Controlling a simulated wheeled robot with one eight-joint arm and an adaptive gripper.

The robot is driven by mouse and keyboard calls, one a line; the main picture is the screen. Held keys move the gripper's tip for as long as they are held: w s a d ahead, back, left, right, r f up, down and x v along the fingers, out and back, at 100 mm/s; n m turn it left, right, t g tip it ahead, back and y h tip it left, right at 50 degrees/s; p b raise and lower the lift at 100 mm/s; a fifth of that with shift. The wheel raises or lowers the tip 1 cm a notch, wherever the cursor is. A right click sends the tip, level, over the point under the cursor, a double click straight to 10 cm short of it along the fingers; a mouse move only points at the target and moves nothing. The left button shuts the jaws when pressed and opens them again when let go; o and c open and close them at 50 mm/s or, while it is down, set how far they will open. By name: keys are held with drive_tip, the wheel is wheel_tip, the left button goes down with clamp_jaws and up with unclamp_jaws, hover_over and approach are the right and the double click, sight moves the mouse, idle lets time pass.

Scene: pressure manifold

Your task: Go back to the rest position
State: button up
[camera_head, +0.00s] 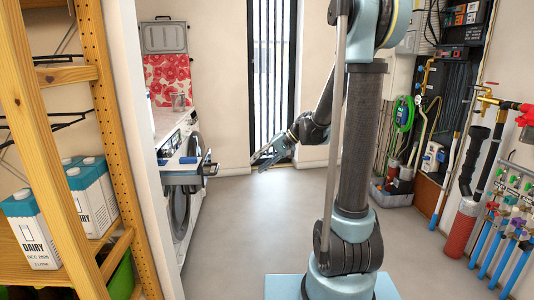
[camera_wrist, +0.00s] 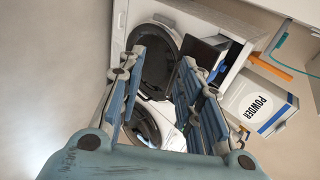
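My gripper (camera_head: 272,152) hangs in the air at mid-room in the head view, left of my arm's upright links and well right of the washing machine. In the wrist view my gripper (camera_wrist: 160,57) has its two blue-grey fingers spread apart, with nothing held between them. Beyond the fingers, the wrist view shows a white front with dark round doors (camera_wrist: 156,62). The fingers look clear of it, though parts of it are hidden behind them.
A washing machine (camera_head: 190,190) stands at left with a tray-like part (camera_head: 188,176) jutting out. A POWDER box (camera_wrist: 258,103) shows in the wrist view. Wooden shelving (camera_head: 105,110) with dairy cartons (camera_head: 30,228) is near left. Pipes and valves (camera_head: 500,215) line the right wall. Floor between is clear.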

drive_tip(key=s+d+f+h, duration=0.2)
drive_tip(key=s+d+h, duration=0.1)
drive_tip(key=s+d, duration=0.4)
drive_tip(key=s+d+f+t+h, duration=0.1)
drive_tip(key=s+d+f+h, duration=0.2)
drive_tip(key=s+d, duration=0.4)
drive_tip(key=s+d+f+h, duration=0.2)
drive_tip(key=s+d, duration=0.5)
drive_tip(key=s, duration=0.6)
drive_tip(key=shift+d+f+t+h, duration=0.3)
drive_tip(key=shift+d+f+h, duration=0.1)
drive_tip(key=shift+h, duration=0.5)
drive_tip(key=shift+s, duration=0.1)
drive_tip(key=shift+w+f, duration=0.2)
drive_tip(key=shift+w, duration=0.25)
